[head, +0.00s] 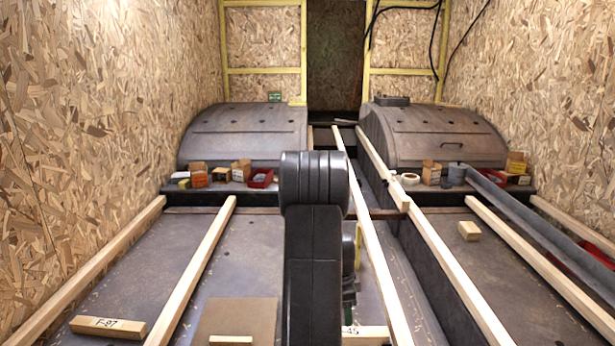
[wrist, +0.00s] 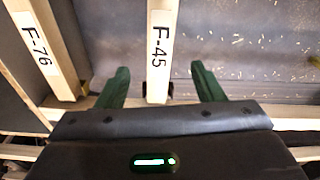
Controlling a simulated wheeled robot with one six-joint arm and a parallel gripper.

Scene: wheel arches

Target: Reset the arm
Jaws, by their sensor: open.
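My gripper (wrist: 160,84) is open in the wrist view, its two green fingers spread wide. A pale wooden piece labelled F-45 (wrist: 159,52) lies between the fingers, with a gap on both sides. Another piece labelled F-76 (wrist: 45,58) lies to the left of the left finger. In the head view my black arm stands upright in the middle and hides most of the gripper. The end of the F-45 piece (head: 368,334) shows low, right of the arm.
Long wooden battens (head: 195,262) run along the grey floor. A block labelled F-87 (head: 107,326) lies at lower left, near a brown board (head: 237,318). A small block (head: 469,231) lies at right. Grey wheel arches (head: 245,138) with small boxes (head: 240,170) stand behind.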

